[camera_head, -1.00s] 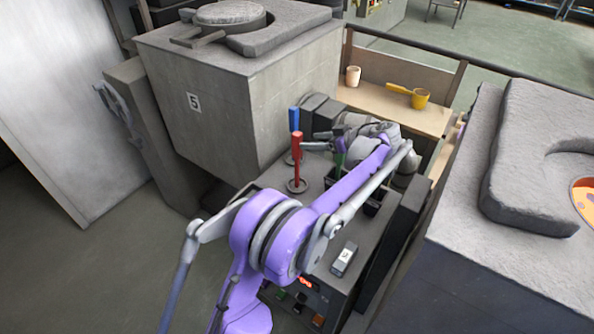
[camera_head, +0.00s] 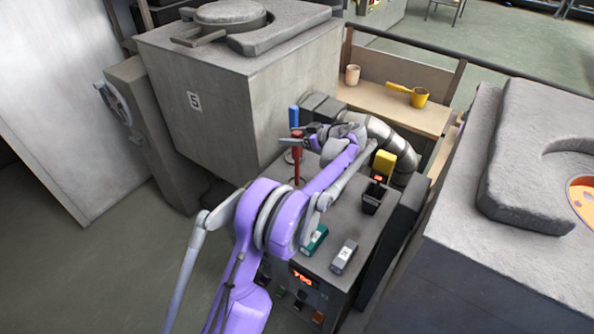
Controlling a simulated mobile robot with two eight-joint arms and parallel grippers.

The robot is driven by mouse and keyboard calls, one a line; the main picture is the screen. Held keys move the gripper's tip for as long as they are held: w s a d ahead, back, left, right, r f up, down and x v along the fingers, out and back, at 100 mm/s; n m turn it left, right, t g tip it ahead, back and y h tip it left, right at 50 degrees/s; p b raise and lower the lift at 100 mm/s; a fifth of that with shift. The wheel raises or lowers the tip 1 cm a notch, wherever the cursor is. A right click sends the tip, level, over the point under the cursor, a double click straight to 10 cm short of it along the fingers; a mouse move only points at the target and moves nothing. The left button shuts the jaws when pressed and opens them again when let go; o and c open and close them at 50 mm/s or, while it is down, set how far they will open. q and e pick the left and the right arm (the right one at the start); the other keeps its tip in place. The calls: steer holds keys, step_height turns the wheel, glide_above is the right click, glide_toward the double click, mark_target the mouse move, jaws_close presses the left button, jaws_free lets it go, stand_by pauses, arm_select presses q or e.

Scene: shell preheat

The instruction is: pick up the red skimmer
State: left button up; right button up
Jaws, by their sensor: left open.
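The red skimmer (camera_head: 297,166) stands upright on the dark console top, its red handle pointing up; its lower end is partly hidden by my left arm. My left gripper (camera_head: 295,136) comes in from the right near the upper part of the red handle, with its fingers pointing left. The fingers are open and appear to lie on either side of the handle; I cannot tell whether they touch it. A blue-handled tool (camera_head: 294,116) stands upright just behind the red one. My right gripper is not in view.
A large grey furnace block (camera_head: 215,95) numbered 5 stands behind on the left. On the console are a black holder (camera_head: 373,198), a yellow block (camera_head: 384,161), a grey box (camera_head: 344,257) and a teal box (camera_head: 314,240). A shelf holds a yellow ladle (camera_head: 419,97) and a beige cup (camera_head: 352,75).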

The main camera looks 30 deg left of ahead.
arm_select(q)
steer(key=shift+w+a+f, duration=0.1)
steer(key=shift+a+f, duration=0.1)
steer(key=shift+a, duration=0.35)
jaws_close()
